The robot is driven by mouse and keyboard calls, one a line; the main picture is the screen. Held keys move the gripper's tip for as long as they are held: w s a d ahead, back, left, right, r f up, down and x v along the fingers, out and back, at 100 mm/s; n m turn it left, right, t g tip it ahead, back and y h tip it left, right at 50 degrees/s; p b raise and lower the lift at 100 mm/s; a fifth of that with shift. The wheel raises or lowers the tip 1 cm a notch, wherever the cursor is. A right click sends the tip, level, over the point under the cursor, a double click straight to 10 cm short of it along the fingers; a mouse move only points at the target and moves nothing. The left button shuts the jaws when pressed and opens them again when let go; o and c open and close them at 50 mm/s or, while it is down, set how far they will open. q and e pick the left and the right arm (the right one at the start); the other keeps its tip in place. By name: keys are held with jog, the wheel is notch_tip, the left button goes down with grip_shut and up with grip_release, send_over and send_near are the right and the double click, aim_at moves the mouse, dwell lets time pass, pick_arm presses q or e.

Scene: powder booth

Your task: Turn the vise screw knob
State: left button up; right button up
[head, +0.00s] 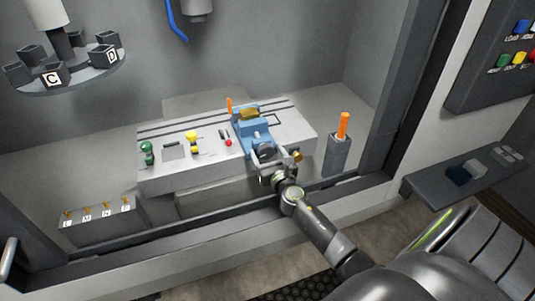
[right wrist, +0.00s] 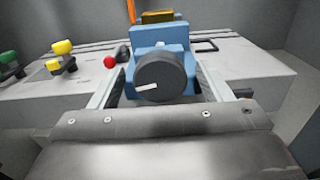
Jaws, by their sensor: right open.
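The blue vise (head: 255,132) stands on the light grey bench block, with a brass-coloured piece (head: 249,114) at its top. Its round dark screw knob (head: 266,151) faces me; in the right wrist view the knob (right wrist: 160,76) shows a white mark pointing left and slightly down. My right gripper (head: 275,164) is open at the front of the vise. In the right wrist view its fingers stand on the left and right of the knob, with gaps visible between them and it. My left gripper is out of view.
Left of the vise are a red button (head: 228,142), a yellow knob (head: 191,137) and a green knob (head: 147,149). A grey post with an orange handle (head: 343,125) stands to the right. The booth's front sill (head: 215,222) runs below my right arm.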

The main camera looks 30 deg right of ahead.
jog(key=shift+w, duration=0.2)
jog(key=c, duration=1)
